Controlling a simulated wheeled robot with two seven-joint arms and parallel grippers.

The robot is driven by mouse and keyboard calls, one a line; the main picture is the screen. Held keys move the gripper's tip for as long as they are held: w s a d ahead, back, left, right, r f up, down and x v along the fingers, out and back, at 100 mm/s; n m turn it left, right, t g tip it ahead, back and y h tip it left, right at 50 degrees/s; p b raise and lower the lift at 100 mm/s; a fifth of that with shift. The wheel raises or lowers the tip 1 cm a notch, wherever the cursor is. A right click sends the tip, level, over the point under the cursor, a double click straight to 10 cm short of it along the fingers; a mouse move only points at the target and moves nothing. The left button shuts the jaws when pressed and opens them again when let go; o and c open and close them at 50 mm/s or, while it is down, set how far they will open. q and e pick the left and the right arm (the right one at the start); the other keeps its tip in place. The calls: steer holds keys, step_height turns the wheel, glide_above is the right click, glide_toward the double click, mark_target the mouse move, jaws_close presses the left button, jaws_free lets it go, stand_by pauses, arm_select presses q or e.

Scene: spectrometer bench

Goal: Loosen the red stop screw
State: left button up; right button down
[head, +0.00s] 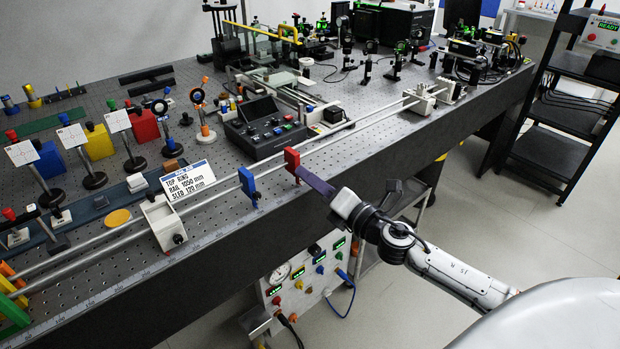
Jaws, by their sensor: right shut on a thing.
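The red stop (291,158) stands upright on the twin-rod rail (335,133) near the bench's front edge. My right gripper (301,172) reaches in from the lower right, its dark fingers at the front face of the red stop. It is shut on the stop's screw, which the fingers hide. A blue stop (247,182) sits on the rail to the left of the red one. My left gripper is not in view.
A black control box (265,128) stands behind the red stop. Below the bench edge is a gauge panel (300,280).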

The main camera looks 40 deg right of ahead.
steer(key=c, duration=1.7)
jaws_free()
steer(key=shift+c, duration=0.2)
steer(key=shift+s, duration=0.1)
steer(key=s+b, duration=0.2)
steer(key=s, duration=0.8)
steer(key=shift+d, duration=0.4)
steer(key=s+a+f+m+g+h, duration=0.1)
steer(key=s+a+f+m+g, duration=0.25)
steer(key=f+m, duration=0.55)
steer(key=s+a+f+m+g+h, duration=0.15)
steer(key=s+a+f+m, duration=0.35)
steer(key=f, duration=0.6)
steer(key=s+a+f+m+g+y, duration=0.3)
steer(key=s+a+f+m+g, duration=0.1)
steer(key=s+a+f+m, duration=0.4)
steer(key=a+f+m, duration=0.2)
steer(key=a, duration=0.1)
steer(key=shift+s+g, duration=0.25)
steer(key=shift+g, duration=0.05)
